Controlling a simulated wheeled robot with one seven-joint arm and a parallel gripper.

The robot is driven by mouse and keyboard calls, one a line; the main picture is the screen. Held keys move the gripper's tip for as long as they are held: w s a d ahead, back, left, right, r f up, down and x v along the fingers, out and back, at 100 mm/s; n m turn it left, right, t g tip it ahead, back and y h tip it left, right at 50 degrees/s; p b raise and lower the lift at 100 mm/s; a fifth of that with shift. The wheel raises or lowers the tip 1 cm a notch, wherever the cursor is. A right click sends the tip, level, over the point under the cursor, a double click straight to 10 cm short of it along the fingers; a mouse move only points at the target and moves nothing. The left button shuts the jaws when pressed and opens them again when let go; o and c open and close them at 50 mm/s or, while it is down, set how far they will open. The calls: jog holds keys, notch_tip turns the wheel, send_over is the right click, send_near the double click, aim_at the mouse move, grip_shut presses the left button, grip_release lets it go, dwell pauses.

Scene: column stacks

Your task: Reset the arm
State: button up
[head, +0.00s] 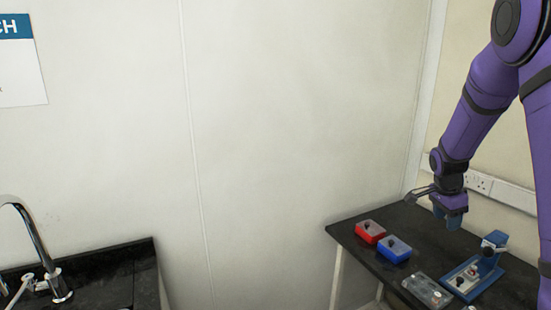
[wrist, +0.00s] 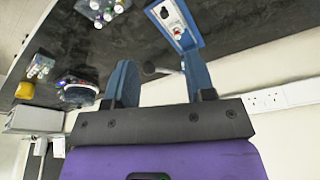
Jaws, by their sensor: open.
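My gripper (head: 447,214) hangs from the purple arm above the black table (head: 345,228) at the right of the head view. In the wrist view its two blue fingers (wrist: 158,72) are spread apart. Nothing shows between them except background, so the gripper is open and empty. It appears clear of the things on the table.
On the table stand a red box (head: 370,232), a blue box (head: 394,250), a pale tray (head: 427,291) and a blue stand (head: 474,277). A yellow item (wrist: 25,90) shows in the wrist view. A sink tap (head: 45,255) stands at far left. Wall sockets (head: 483,184) are behind the arm.

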jog(key=s+a+r+n+t+y, duration=0.1)
jog(key=s+a+r+n, duration=0.3)
jog(key=s+a+r, duration=0.3)
jog(key=s+a+r+n+t+y, duration=0.15)
jog(key=s+a+r+n, duration=0.3)
jog(key=r, duration=0.55)
jog(key=s+a+r+n+t, duration=0.1)
jog(key=s+a+n, duration=0.3)
jog(key=s, duration=0.5)
jog(key=s+a+r+n+t, duration=0.1)
jog(key=s+a+r+n, duration=0.2)
jog(key=s, duration=0.6)
jog(key=a+n, duration=0.2)
jog(key=a, duration=0.1)
jog(key=shift+s+r+t, duration=0.3)
jog(key=shift+t, duration=0.05)
